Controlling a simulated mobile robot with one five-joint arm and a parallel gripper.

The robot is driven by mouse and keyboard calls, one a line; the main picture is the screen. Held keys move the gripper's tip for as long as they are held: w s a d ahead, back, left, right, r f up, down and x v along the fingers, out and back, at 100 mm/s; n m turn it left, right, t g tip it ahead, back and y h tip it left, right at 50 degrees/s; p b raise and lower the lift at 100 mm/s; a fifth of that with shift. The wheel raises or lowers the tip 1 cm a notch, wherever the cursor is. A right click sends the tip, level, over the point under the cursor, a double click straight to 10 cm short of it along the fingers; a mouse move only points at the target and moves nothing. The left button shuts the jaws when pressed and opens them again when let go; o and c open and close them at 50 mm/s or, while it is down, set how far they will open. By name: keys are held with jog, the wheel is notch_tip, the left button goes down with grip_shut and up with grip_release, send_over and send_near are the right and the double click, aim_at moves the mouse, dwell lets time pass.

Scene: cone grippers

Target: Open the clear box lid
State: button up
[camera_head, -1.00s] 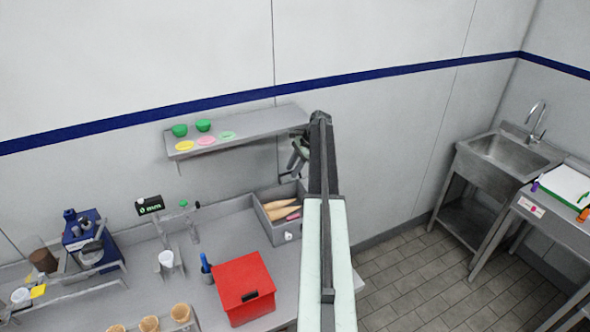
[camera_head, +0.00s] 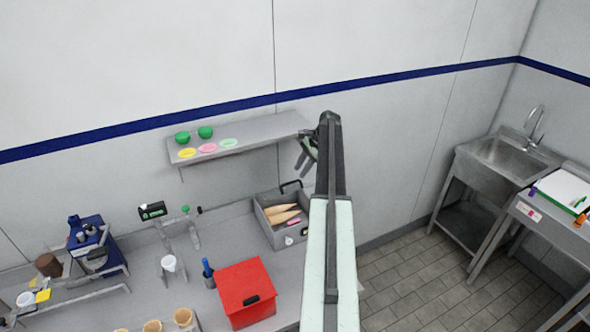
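A grey box (camera_head: 270,236) stands at the back right of the counter, with tan cones (camera_head: 285,215) and a pink item inside. Its clear lid is hard to make out. A black handle (camera_head: 291,184) stands up at the box's back edge, and the cones show plainly from above. My gripper (camera_head: 303,162) is above and behind the box, near the shelf's right end, partly hidden by my own arm. Its two dark fingers look apart, with nothing seen between them. It appears clear of the handle.
A red box (camera_head: 247,290) with a black handle stands in front of the grey box. A wall shelf (camera_head: 240,138) with green cups and coloured discs is left of my gripper. A blue machine (camera_head: 90,240) and cone holders are at left.

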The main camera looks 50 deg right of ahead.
jog(key=s+d, duration=0.7)
jog(key=shift+s+f, duration=0.15)
jog(key=shift+s, duration=0.1)
